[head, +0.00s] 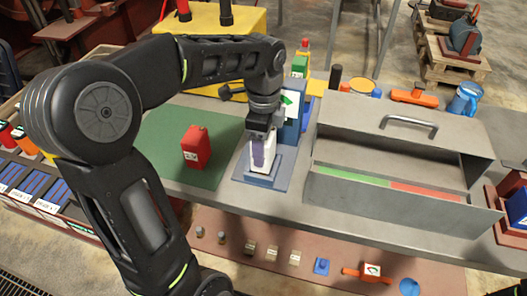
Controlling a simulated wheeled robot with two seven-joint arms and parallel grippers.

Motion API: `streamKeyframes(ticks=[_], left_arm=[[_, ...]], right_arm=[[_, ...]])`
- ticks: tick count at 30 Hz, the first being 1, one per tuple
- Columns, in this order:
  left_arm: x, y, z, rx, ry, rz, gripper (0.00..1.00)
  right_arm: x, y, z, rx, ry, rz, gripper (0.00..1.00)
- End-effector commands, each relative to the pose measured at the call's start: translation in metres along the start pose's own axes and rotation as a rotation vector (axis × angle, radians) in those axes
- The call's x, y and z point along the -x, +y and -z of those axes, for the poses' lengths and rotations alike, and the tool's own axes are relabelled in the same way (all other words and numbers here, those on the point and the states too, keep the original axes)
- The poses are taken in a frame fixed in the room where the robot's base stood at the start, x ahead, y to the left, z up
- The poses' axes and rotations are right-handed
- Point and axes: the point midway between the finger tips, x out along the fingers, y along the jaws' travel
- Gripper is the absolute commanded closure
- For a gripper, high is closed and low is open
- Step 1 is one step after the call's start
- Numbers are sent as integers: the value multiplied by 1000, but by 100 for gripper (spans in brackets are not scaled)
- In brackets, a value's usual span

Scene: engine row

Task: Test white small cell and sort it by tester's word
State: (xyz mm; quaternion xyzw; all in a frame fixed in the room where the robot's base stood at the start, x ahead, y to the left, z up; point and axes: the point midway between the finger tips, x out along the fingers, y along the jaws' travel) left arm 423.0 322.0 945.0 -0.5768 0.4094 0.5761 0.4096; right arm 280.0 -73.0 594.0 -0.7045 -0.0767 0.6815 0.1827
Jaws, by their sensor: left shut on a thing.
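My left gripper (263,126) reaches in from above and is shut on the white small cell (258,160), which has a purple-grey front. The cell is upright at the blue base (276,178) of the tester, in front of the tester's blue upright (290,128). The gripper hides the cell's top, and I cannot tell whether the cell touches the base. The tester's face (287,103) shows a green mark on white, partly covered by my arm. A grey metal box (405,140) with a handle stands to the right; its front has a green strip (352,174) and a red strip (425,191). My right gripper is not in view.
A red cell (196,148) stands on the green mat (150,130) left of the tester. Crates with cells are at far left. Small parts and an orange-handled tool (368,273) lie on the lower front shelf. A blue mug (465,99) stands behind the box.

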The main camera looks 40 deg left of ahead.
Motion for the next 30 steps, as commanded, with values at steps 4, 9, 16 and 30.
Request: streamKeyframes(ticks=[4, 9, 16, 30], left_arm=[[-19, 0, 0, 0, 0, -1, 100], [-26, 0, 0, 1, 0, 2, 100], [-26, 0, 0, 0, 0, 2, 100], [-29, 0, 0, 0, 0, -1, 15]], right_arm=[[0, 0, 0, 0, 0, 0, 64], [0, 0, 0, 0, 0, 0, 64], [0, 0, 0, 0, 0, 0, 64], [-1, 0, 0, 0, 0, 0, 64]])
